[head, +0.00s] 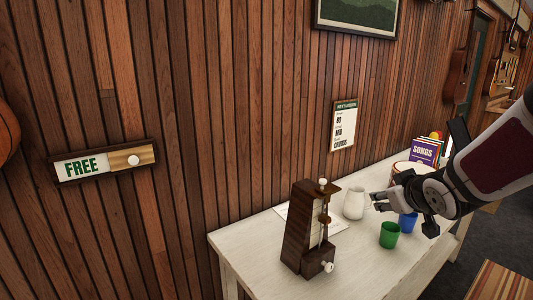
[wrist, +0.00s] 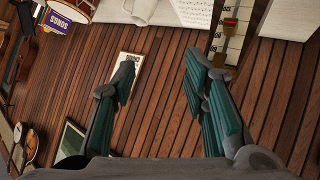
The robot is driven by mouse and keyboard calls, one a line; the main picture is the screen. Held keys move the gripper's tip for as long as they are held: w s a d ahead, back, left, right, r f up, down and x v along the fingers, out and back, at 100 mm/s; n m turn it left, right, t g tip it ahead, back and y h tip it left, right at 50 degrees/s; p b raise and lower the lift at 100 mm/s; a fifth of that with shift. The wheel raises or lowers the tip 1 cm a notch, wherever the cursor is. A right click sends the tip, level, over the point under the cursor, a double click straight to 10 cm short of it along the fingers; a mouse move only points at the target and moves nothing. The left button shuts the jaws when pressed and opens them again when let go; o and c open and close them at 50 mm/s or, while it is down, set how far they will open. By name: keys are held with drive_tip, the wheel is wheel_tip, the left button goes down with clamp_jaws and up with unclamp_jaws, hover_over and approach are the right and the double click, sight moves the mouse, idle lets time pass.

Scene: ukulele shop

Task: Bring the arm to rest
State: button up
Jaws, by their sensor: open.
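My gripper (head: 375,200) is held over the white table (head: 262,247) at the right of the head view. Its fingers point left, close to the white jug (head: 354,203); I cannot tell whether they touch it. In the wrist view my gripper (wrist: 160,80) shows two teal-padded fingers spread wide with nothing between them. The wall and a small poster (wrist: 126,72) appear beyond the fingers. My arm reaches in from the right edge of the head view.
A dark wooden metronome (head: 303,230) stands left of the jug. A green cup (head: 389,235) and a blue cup (head: 408,222) stand below my gripper. A songs book (head: 425,151) and a drum (head: 402,168) are behind. A FREE sign (head: 104,163) hangs on the plank wall.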

drive_tip(key=s+a+r+m+g, duration=0.1)
drive_tip(key=s+a+g, duration=0.1)
drive_tip(key=s, duration=0.8)
drive_tip(key=s+a+m+g, duration=0.1)
drive_tip(key=s+a, duration=0.3)
drive_tip(key=s, duration=0.6)
drive_tip(key=s+a+r+m+g+y, duration=0.1)
drive_tip(key=s+a+g, duration=0.2)
drive_tip(key=s, duration=0.6)
drive_tip(key=shift+s+a+r, duration=0.35)
drive_tip(key=shift+s+a, duration=0.05)
drive_tip(key=shift+d, duration=0.1)
drive_tip(key=shift+d+m, duration=0.3)
drive_tip(key=shift+d, duration=0.05)
drive_tip(key=shift+d, duration=0.1)
